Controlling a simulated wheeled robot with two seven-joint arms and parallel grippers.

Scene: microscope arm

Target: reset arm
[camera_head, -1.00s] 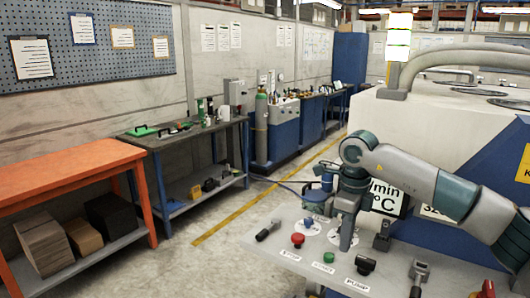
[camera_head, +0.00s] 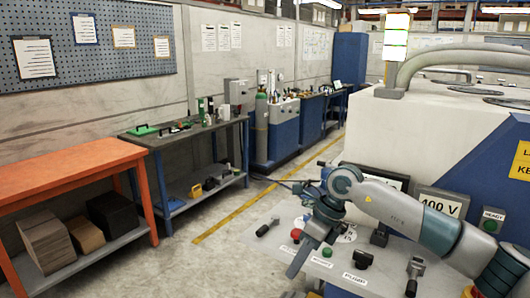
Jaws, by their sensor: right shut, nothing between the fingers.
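My right arm reaches in from the right over a light control panel (camera_head: 388,277). My right gripper (camera_head: 294,270) is shut and empty, a flat grey pair of fingers tilted down and to the left over the panel's front edge. It is close to the red button (camera_head: 296,234) and the green button (camera_head: 327,252). Its height above the panel is hard to tell. My left gripper is not in view. I cannot tell any microscope in this view.
The panel also carries a black knob (camera_head: 364,257), a dark-handled lever (camera_head: 267,229) and another lever (camera_head: 414,272). A large white and blue machine (camera_head: 420,130) with a "400 V" sign (camera_head: 440,202) stands behind. An orange bench (camera_head: 70,171) and open floor lie to the left.

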